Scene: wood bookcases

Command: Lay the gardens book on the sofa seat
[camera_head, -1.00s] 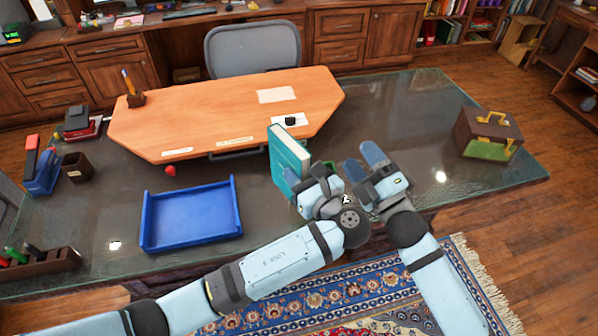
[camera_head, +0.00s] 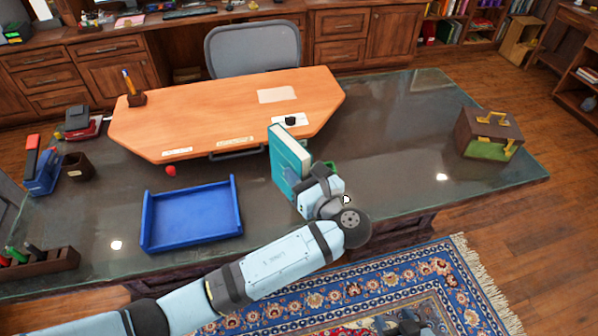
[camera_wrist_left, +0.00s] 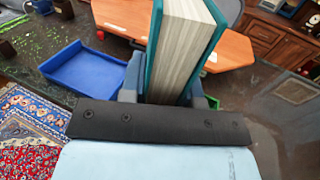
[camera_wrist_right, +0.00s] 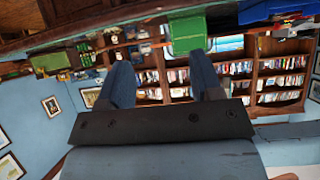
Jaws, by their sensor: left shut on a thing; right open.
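A teal book (camera_head: 284,168) stands upright above the glass desk top, its pale page edges facing right. I cannot read its title. My left gripper (camera_head: 308,188) is shut on it near its lower edge. In the left wrist view, the book (camera_wrist_left: 185,50) rises between the fingers of the left gripper (camera_wrist_left: 165,88). My right gripper (camera_wrist_right: 163,82) is open and empty in the right wrist view, with bookshelves beyond it. In the head view only a dark part of my right arm shows at the bottom edge. I cannot make out a sofa seat in any view.
The glass-topped desk (camera_head: 390,130) carries a blue tray (camera_head: 190,235), an orange desk pad (camera_head: 200,110) and a brown case (camera_head: 490,133). A grey chair (camera_head: 252,48) stands behind. A patterned rug (camera_head: 380,290) lies in front. The desk's right part is mostly clear.

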